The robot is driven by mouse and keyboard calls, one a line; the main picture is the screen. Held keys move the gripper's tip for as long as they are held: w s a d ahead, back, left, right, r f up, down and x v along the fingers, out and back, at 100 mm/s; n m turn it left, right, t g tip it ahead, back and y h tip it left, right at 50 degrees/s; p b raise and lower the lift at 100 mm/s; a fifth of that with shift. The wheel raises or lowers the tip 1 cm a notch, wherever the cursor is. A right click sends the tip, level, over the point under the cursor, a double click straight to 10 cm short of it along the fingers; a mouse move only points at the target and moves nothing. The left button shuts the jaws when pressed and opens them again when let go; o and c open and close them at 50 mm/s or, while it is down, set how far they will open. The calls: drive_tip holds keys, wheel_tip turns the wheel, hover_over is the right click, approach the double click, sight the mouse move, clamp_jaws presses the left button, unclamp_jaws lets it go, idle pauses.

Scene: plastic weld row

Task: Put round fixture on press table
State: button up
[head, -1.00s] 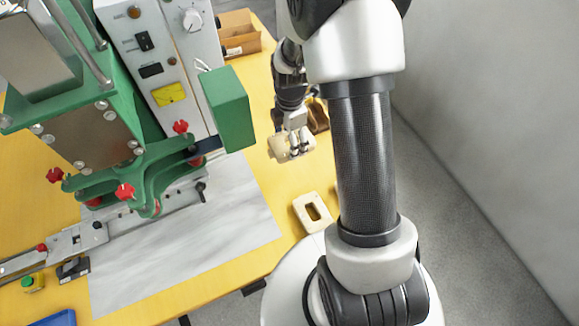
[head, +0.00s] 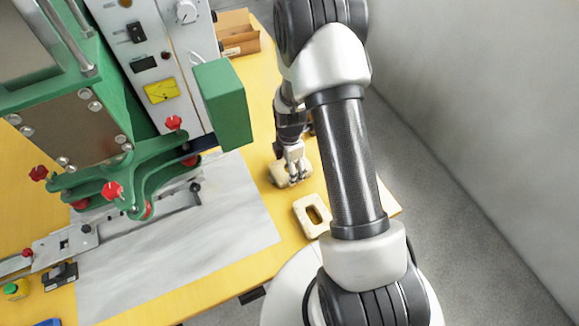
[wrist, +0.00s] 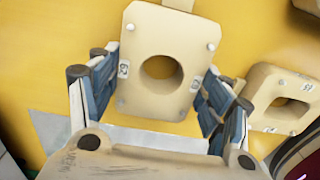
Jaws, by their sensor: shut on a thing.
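The round fixture (wrist: 131,58) is a beige block with a round hole and pale studs at its corners. In the wrist view it sits between the two fingers of my gripper (wrist: 160,75), which is shut on its sides. In the head view the fixture (head: 278,173) is under my gripper (head: 295,157), at the right part of the yellow table. I cannot tell whether it touches the table top. The green press (head: 85,130) stands at the left, with a metal slide (head: 150,212) low under its head. The press table's surface is largely hidden by the head.
A second beige fixture with an oblong hole (head: 303,222) lies near the table edge; a similar one shows in the wrist view (wrist: 262,82). A pale grey sheet (head: 225,235) covers the table before the press. A cardboard box (head: 240,33) stands behind; a wall is right.

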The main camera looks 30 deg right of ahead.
drive_tip(key=shift+f, duration=0.15)
drive_tip(key=o, duration=1.2)
